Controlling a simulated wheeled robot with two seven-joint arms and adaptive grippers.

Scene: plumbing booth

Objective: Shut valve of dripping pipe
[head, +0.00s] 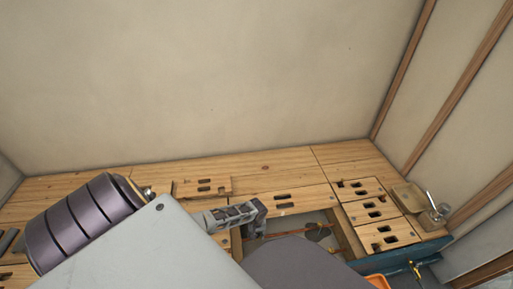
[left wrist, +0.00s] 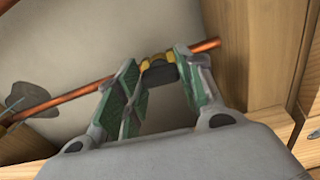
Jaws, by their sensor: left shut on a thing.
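A copper pipe (left wrist: 75,96) runs across the floor opening and also shows in the head view (head: 290,233). On it sits a valve with a brass body (left wrist: 150,60) and a dark handle (left wrist: 158,74). My left gripper (left wrist: 160,66) has its green-padded fingers on both sides of the valve and is shut on it. In the head view my left gripper (head: 250,212) reaches to the left edge of the opening, and the valve is hidden there. Whether the handle lies along or across the pipe is hard to tell. My right gripper is not in view.
Wooden floor panels with slots (head: 373,205) surround the opening, and its wooden edges (left wrist: 230,50) stand close to the fingers. A wooden block with a metal fitting (head: 438,211) stands at the right. A teal object (head: 392,258) and an orange object (head: 378,281) are at the lower right.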

